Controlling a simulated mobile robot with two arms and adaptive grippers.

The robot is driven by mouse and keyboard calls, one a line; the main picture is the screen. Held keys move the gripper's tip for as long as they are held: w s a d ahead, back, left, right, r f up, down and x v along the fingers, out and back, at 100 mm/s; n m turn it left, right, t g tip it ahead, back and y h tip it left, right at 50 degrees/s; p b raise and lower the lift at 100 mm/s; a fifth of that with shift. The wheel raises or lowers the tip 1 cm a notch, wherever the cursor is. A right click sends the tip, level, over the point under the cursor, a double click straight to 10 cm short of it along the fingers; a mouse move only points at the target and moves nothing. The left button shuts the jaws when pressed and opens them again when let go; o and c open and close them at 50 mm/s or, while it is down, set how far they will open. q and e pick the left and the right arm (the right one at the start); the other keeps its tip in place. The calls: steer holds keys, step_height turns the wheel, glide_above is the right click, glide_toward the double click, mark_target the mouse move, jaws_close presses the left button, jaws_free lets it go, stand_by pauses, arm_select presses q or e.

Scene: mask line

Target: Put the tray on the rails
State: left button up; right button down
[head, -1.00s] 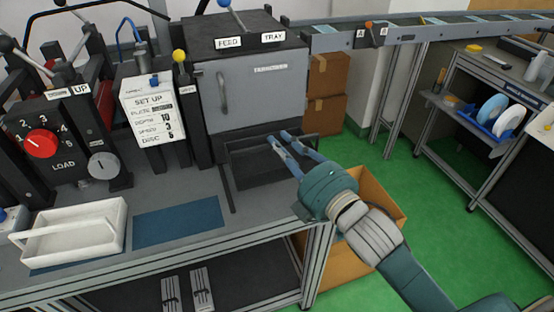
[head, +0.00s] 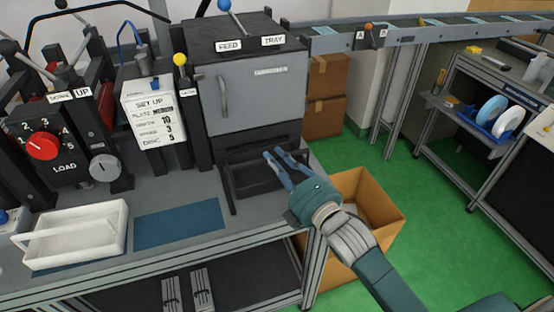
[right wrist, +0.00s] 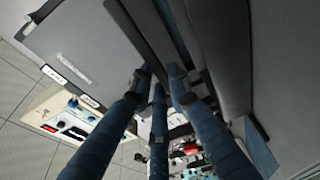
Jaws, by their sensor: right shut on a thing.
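A dark open tray (head: 255,178) is at the low opening on the front of the grey machine, just above the bench top. It looks roughly level; I cannot tell whether it touches the rails. A dark rail-like strip (head: 229,198) shows at its left side. My right gripper (head: 276,153) is shut on the tray's right part, and my fingers hide some of it. In the right wrist view my fingers (right wrist: 160,78) close around a dark wall, which looks like the tray's. My left gripper is not in view.
A white carrier with a handle (head: 75,238) and a blue mat (head: 178,223) lie to the left on the bench. A cardboard box (head: 385,225) stands on the floor to the right.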

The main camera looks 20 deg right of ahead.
steer(key=shift+f, duration=0.15)
steer(key=c, duration=1.6)
jaws_free()
steer(key=shift+c, duration=0.2)
steer(key=shift+s, duration=0.15)
steer(key=b+v, duration=0.1)
steer(key=v, duration=1)
steer(key=shift+s+d+b, duration=0.15)
steer(key=shift+s+b, duration=0.2)
steer(key=shift+b, duration=0.05)
